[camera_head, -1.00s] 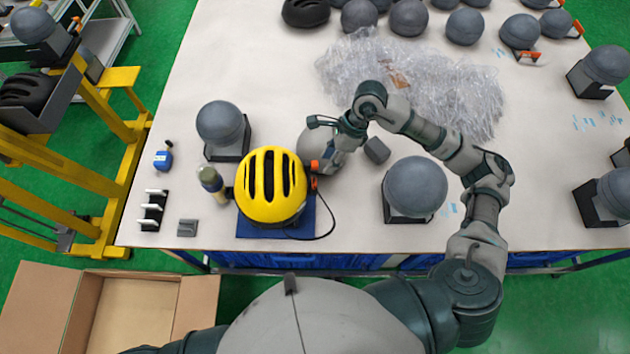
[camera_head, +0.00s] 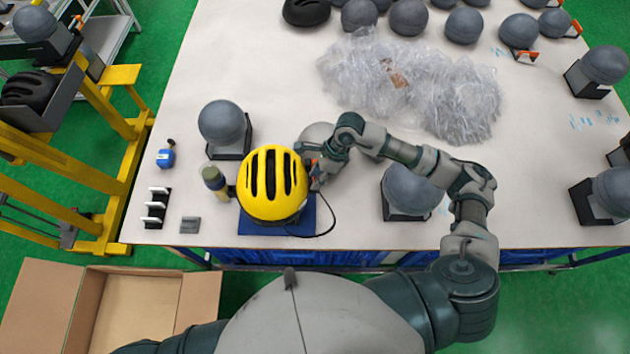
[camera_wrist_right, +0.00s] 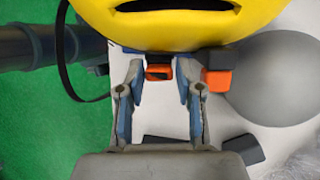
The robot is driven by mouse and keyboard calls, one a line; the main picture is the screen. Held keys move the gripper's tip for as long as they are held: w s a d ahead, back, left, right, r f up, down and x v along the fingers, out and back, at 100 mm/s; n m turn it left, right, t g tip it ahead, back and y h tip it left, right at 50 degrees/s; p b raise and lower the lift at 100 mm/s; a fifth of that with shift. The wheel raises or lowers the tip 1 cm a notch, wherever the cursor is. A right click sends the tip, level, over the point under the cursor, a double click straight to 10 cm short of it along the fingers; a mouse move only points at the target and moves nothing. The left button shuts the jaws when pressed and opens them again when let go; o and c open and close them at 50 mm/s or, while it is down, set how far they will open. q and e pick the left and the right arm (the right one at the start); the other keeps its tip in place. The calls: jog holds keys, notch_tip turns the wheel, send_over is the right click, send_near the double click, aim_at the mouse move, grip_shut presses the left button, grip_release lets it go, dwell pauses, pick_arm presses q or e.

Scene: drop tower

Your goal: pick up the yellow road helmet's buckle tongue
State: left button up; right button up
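The yellow road helmet (camera_head: 273,185) sits on a blue mat (camera_head: 250,224) near the table's front edge. It also fills the top of the right wrist view (camera_wrist_right: 190,25). A small dark and orange piece (camera_wrist_right: 158,71), apparently the buckle tongue, shows at the helmet's lower rim. My right gripper (camera_wrist_right: 160,75) is open, with its fingertips on either side of that piece; contact cannot be told. In the head view my right gripper (camera_head: 314,170) is close against the helmet's right side. My left gripper is not in view.
Another orange and dark block (camera_wrist_right: 218,78) is just right of the fingers. A black strap (camera_head: 330,225) loops on the table. A grey ball on a stand (camera_head: 410,190) is to the right, partly behind my arm. A bottle (camera_head: 213,180) stands left of the helmet.

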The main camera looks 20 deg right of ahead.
jog(key=shift+c, duration=1.1)
jog(key=shift+r, duration=0.1)
